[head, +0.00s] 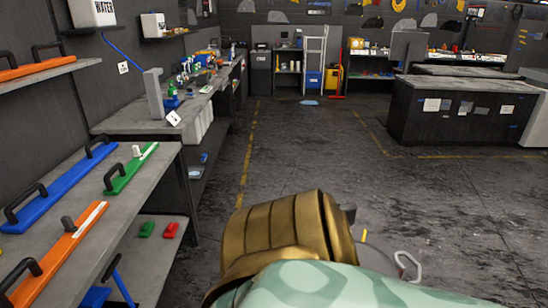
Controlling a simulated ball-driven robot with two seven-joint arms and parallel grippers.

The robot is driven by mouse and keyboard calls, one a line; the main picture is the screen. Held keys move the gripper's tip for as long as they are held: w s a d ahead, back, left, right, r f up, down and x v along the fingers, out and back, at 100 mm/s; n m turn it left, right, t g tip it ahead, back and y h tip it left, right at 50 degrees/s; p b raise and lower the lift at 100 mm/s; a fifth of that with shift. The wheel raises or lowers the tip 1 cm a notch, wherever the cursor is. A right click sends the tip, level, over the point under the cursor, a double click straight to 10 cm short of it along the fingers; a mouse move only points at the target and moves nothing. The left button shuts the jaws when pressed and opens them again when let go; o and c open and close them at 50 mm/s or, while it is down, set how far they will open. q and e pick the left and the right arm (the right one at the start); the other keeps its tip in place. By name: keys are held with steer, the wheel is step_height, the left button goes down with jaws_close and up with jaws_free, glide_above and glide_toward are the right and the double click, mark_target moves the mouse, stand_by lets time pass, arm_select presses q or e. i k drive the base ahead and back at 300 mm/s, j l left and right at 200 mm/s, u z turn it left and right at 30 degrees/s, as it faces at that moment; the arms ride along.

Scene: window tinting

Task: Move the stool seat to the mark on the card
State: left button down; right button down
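I cannot make out a stool or its seat in the head view. A small white card with a dark mark (173,118) shows at the front edge of the left bench, and another white card (123,67) is on the left wall. I cannot tell whether either is the task's card. A gold ribbed part and a pale green patterned part fill the bottom centre and hide the floor there; they look like my own arm. No fingertips of either gripper show.
A grey workbench (130,118) and a nearer shelf with blue, green and orange handled tools (62,188) line the left. A dark counter (455,124) stands at the right. A grey loop (407,264) shows low right of centre. The floor (320,150) between is open.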

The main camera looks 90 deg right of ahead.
mark_target(371, 258)
steer(key=z, duration=3.9)
steer(key=i+l+u, duration=0.1)
steer(key=l+u, duration=0.85)
steer(key=i, duration=0.05)
